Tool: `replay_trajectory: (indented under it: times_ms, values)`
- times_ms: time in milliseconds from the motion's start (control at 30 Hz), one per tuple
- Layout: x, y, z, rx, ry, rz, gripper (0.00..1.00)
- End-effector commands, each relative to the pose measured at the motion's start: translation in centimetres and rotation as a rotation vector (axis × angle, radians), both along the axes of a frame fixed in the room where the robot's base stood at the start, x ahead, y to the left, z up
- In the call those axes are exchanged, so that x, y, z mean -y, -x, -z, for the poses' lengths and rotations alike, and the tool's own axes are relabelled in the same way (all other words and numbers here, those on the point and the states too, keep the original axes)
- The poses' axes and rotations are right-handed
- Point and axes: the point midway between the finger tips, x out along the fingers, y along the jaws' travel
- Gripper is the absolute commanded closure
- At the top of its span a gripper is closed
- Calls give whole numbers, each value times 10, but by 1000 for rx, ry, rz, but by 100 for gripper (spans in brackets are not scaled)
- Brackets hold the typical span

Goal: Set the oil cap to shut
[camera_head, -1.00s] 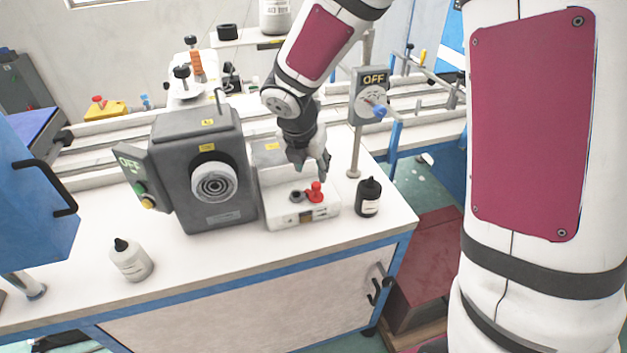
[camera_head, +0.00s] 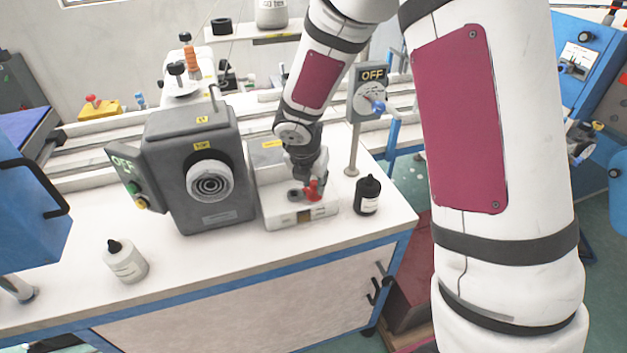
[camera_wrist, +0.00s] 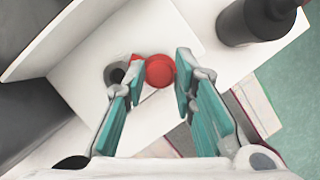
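The red oil cap (camera_head: 313,190) stands on the white box-like base (camera_head: 290,219) beside the grey machine. In the wrist view the cap (camera_wrist: 159,71) shows as a round red top with a small red part reaching left toward a dark round opening (camera_wrist: 116,74). The cap sits beside this opening, not over it. My gripper (camera_head: 306,180) is just above the cap, pointing down. In the wrist view its two teal-padded fingers (camera_wrist: 161,78) are apart, one on each side of the cap. Gaps show between them and the cap; whether either finger touches lower down is unclear.
A black bottle (camera_head: 368,195) stands right of the white base, close to my gripper. The grey machine (camera_head: 196,165) rises on the left. A white bottle (camera_head: 125,262) stands at the table's front left. A dial panel marked OFF (camera_head: 370,92) is on a post behind.

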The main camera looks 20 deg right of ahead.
Motion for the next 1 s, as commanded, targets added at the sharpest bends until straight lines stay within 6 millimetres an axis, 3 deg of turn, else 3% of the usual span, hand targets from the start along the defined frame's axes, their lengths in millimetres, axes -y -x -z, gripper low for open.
replay_trajectory:
  times_ms: [33,67,533,1000]
  values:
    - [0,0,0,0,0,0,94]
    - [0,0,0,0,0,0,100]
    - [-3,0,0,-1,1,71,100]
    - [-16,0,1,1,-1,460,100]
